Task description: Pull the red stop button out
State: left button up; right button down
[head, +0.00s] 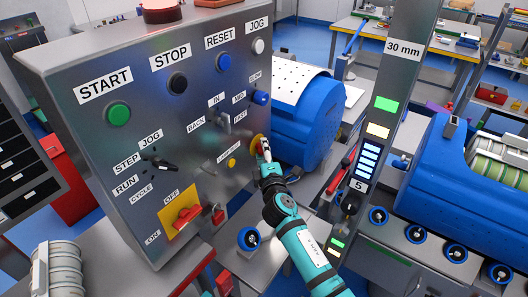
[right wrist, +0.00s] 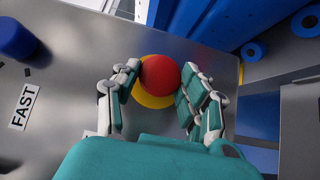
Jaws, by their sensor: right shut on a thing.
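The red stop button (right wrist: 159,76) is a round red knob on a yellow ring (right wrist: 148,97), near the panel's edge in the right wrist view. My right gripper (right wrist: 156,79) has a finger on either side of the button and is shut on it. In the head view my right gripper (head: 264,148) is at the lower right of the grey control panel (head: 120,62), over the yellow ring (head: 256,142). There the red knob is hidden behind the fingers. I cannot tell how far out the knob stands. My left gripper is not in view.
The panel also carries green START (head: 118,114), black STOP (head: 177,83) and blue RESET (head: 223,62) buttons, and a red rotary switch (head: 184,215) on a yellow plate. A blue machine (head: 308,130) stands close behind my right gripper. A metal post (head: 385,115) stands to the right.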

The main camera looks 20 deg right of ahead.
jog(key=shift+s+d+f, duration=0.2)
jog(key=shift+s+d, duration=0.3)
jog(key=shift+s, duration=0.1)
jog(key=c, duration=1.1)
grip_release()
jog(key=o, duration=0.4)
jog(key=shift+s+d+r, duration=0.1)
jog(key=shift+s+r, duration=0.05)
jog(key=shift+o, duration=0.2)
jog(key=s+a, duration=0.1)
jog(key=s, duration=1.1)
jog(key=shift+a, duration=0.25)
